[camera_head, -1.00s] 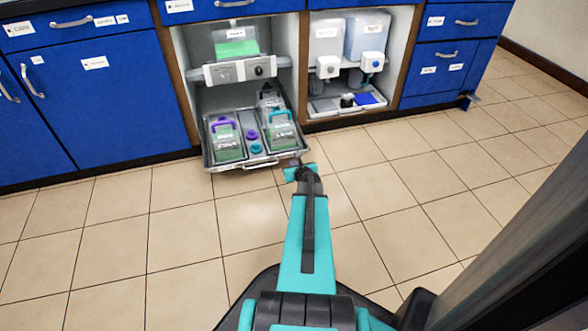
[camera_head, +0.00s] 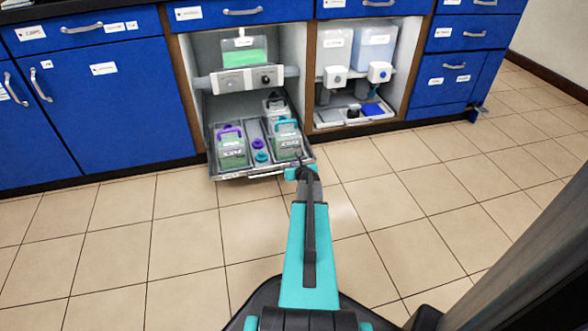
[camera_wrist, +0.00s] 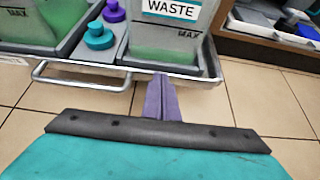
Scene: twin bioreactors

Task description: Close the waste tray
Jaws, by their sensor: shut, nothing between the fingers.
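The waste tray (camera_head: 219,177) is pulled out of the low left bay of the cabinet. It holds two green-filled containers, one with a purple handle (camera_head: 231,147) and one with a teal handle (camera_head: 287,142). Purple and teal caps sit between them. In the wrist view the tray's metal bar handle (camera_wrist: 75,86) runs along its front. My gripper (camera_head: 298,160) is at the tray's front right corner, fingers shut and empty. In the wrist view the fingers (camera_wrist: 162,90) point at the tray front, by the handle's right end; I cannot tell whether they touch.
A control panel (camera_head: 245,80) and a green-filled vessel (camera_head: 245,48) are above the tray inside the bay. The right bay holds a second unit with a low tray (camera_head: 335,117). Blue cabinets (camera_head: 110,110) flank the bays. The tiled floor (camera_head: 120,240) in front is clear.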

